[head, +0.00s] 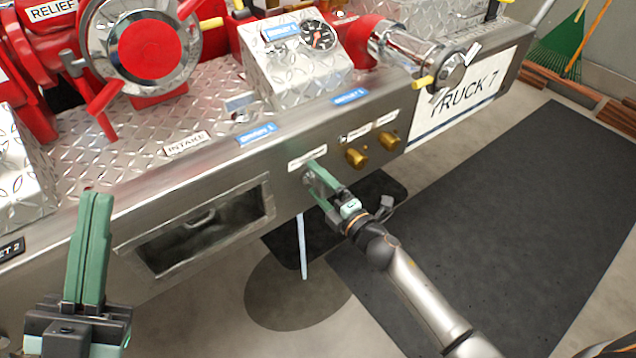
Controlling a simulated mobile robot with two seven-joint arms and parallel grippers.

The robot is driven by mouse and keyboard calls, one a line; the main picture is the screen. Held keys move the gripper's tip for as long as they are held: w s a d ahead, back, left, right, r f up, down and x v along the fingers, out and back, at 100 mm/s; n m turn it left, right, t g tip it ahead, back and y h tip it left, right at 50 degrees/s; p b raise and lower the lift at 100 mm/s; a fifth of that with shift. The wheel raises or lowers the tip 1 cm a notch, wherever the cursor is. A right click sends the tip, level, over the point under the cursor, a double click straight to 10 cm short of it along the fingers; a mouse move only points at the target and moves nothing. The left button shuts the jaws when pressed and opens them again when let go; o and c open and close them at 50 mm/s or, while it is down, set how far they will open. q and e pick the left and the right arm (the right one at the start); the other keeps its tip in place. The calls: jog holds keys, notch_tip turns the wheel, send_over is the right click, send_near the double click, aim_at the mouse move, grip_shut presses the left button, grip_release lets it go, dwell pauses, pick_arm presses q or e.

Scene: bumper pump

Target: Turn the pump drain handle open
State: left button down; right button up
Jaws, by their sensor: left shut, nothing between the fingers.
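My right gripper (312,176) is at the front face of the steel bumper, just below a small white label (307,158). Its green fingers look spread around a small metal part (308,178), which may be the drain handle. The fingers hide most of it, and I cannot tell whether they grip it. A thin pale-blue streak (303,246) runs straight down below the bumper near this gripper; it looks like a stream of water. My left gripper (97,200) is shut and empty, pointing up in front of the bumper at the lower left.
Two brass knobs (388,138) (356,158) stick out to the right of the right gripper. A rectangular recess (205,228) opens in the bumper face between the grippers. Red pump parts (150,48) stand on the diamond-plate deck. A dark mat (500,220) covers the floor at right.

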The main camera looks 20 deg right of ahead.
jog(key=p+v, duration=0.1)
jog(key=v, duration=0.5)
jog(key=shift+s, duration=0.25)
send_near(324, 190)
pick_arm(q)
jog(key=y, duration=0.1)
jog(key=w+f+n+y, duration=0.1)
jog(key=w+n+y, duration=0.1)
jog(key=shift+w+a+f, duration=0.15)
jog(key=shift+a+f, duration=0.1)
jog(key=shift+f, duration=0.05)
pick_arm(e)
jog(key=shift+s+r, duration=0.1)
jog(key=shift+s, duration=0.15)
jog(key=shift+r, duration=0.1)
